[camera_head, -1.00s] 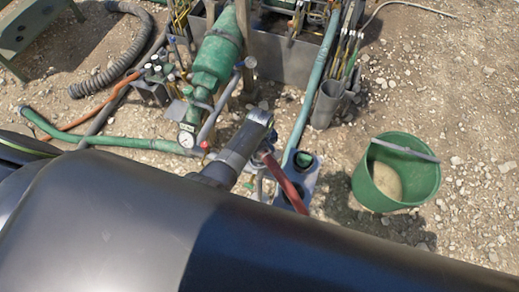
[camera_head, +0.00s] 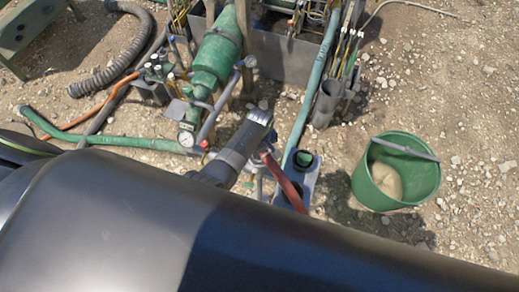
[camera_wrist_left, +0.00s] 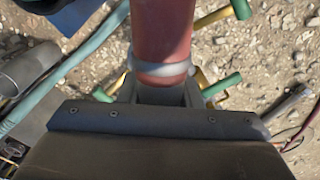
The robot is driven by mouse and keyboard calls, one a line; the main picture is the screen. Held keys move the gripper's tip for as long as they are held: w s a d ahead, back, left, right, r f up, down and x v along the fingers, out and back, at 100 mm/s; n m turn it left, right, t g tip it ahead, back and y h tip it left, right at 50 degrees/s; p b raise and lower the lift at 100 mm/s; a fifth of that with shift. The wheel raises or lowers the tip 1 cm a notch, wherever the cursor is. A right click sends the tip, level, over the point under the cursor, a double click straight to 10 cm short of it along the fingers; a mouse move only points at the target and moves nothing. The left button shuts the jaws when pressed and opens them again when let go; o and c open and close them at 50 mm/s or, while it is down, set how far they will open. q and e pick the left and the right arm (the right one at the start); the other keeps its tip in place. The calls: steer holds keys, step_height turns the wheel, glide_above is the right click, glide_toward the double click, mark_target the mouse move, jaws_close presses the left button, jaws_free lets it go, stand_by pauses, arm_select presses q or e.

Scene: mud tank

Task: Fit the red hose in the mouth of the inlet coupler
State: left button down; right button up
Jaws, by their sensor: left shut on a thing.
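The red hose (camera_head: 285,183) shows below my left gripper (camera_head: 264,156) in the head view and slants down to the right behind my dark arm. In the left wrist view the red hose (camera_wrist_left: 162,30) runs up from between the fingers of my left gripper (camera_wrist_left: 166,95), with a pale grey ring around it. The left gripper is shut on the hose. The far end of the hose is out of sight. I cannot make out the mouth of the inlet coupler in either view. My right gripper is not in view.
A green bucket (camera_head: 430,180) stands on the gravel at the right. My dark arm covers the lower foreground.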

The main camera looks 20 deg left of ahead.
arm_select(q)
steer(key=shift+f+b, duration=0.45)
steer(key=shift+f, duration=0.15)
steer(key=c, duration=1)
jaws_free()
steer(key=shift+o, duration=0.2)
step_height(320, 180, up, 18)
steer(key=p, duration=0.1)
steer(key=shift+f+p, duration=0.25)
steer(key=shift+p, duration=0.05)
